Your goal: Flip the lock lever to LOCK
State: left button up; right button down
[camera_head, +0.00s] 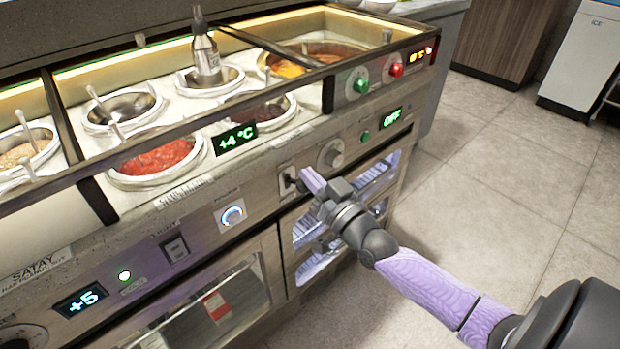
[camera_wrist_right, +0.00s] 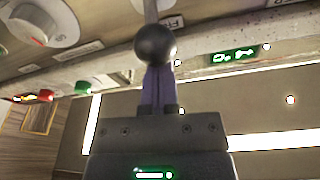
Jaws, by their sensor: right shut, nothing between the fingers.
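The lock lever (camera_head: 289,182) is a small dark lever on a light plate on the counter's front panel, left of a round silver knob. In the right wrist view the lever shows as a thin rod with a black ball knob (camera_wrist_right: 155,44). My right gripper (camera_head: 312,181) has its purple fingers closed and empty, with the tips right at the lever. In the right wrist view the fingers (camera_wrist_right: 159,85) appear directly behind the ball; I cannot tell whether they touch it. The lever's label is not readable. My left gripper is not in view.
The silver knob (camera_head: 332,153) sits close to the right of the lever. A green OFF display (camera_head: 392,116) and green and red buttons are farther right. Glass-fronted drawers (camera_head: 308,228) lie below, sauce wells above. The floor (camera_head: 490,190) to the right is clear.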

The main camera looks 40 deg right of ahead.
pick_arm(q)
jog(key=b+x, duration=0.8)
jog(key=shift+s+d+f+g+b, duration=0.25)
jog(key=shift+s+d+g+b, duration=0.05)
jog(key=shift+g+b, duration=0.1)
pick_arm(e)
notch_tip(320, 180, down, 8)
jog(key=s+t, duration=0.1)
jog(key=t, duration=0.3)
jog(key=shift+s+r, duration=0.15)
jog(key=shift+r, duration=0.1)
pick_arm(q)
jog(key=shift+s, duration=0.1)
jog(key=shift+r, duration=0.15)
